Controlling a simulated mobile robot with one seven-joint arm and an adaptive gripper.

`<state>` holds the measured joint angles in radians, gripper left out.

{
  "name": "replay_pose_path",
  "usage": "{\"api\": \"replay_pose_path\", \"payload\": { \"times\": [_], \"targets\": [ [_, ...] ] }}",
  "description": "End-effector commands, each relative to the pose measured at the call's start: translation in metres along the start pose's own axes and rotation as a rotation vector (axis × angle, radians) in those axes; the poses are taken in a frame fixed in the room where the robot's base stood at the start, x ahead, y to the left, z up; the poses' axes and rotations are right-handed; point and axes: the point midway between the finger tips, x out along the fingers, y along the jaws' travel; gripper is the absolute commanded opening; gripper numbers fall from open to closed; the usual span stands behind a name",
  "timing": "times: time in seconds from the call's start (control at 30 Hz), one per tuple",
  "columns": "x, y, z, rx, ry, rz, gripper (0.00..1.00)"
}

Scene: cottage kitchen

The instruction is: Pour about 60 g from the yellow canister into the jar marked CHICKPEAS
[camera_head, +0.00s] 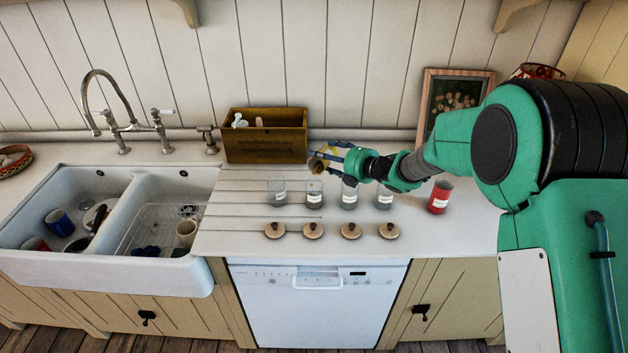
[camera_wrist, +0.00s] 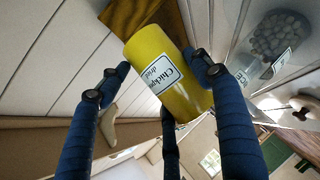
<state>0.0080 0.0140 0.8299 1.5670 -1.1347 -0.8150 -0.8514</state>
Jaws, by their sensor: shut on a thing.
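The yellow canister (camera_wrist: 185,98) is between the blue fingers of my gripper (camera_wrist: 160,70) in the wrist view, with its printed label reading Chickpeas. In the head view my gripper (camera_head: 340,160) holds it tilted, its open end (camera_head: 317,164) facing left above the row of jars. Clear labelled jars stand on the counter: one far left (camera_head: 279,191), a second (camera_head: 314,191) roughly below the canister's mouth, a third (camera_head: 349,195) and a fourth (camera_head: 384,196). Their labels are too small to read, so I cannot tell which says CHICKPEAS. No falling stream is visible.
Several round wooden lids (camera_head: 313,231) lie in front of the jars. A red canister (camera_head: 439,197) stands right of them. A wooden box (camera_head: 265,136) is behind, left of my gripper. The double sink (camera_head: 115,215) is at left, a framed picture (camera_head: 455,95) at back right.

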Motion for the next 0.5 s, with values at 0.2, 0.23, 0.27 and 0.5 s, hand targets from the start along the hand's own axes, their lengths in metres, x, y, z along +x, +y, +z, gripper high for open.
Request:
{"api": "replay_pose_path", "payload": {
  "times": [0.2,0.23,0.27,0.5],
  "targets": [
    [-0.0007,0.0045,0.0017,0.033,0.01,-0.014,0.32],
    [-0.0003,0.0041,0.0024,0.04,0.011,-0.016,0.32],
    [0.0001,0.004,0.0029,0.045,0.013,-0.018,0.32],
    [0.0027,0.0015,0.0071,0.089,0.027,-0.037,0.32]
  ]
}}
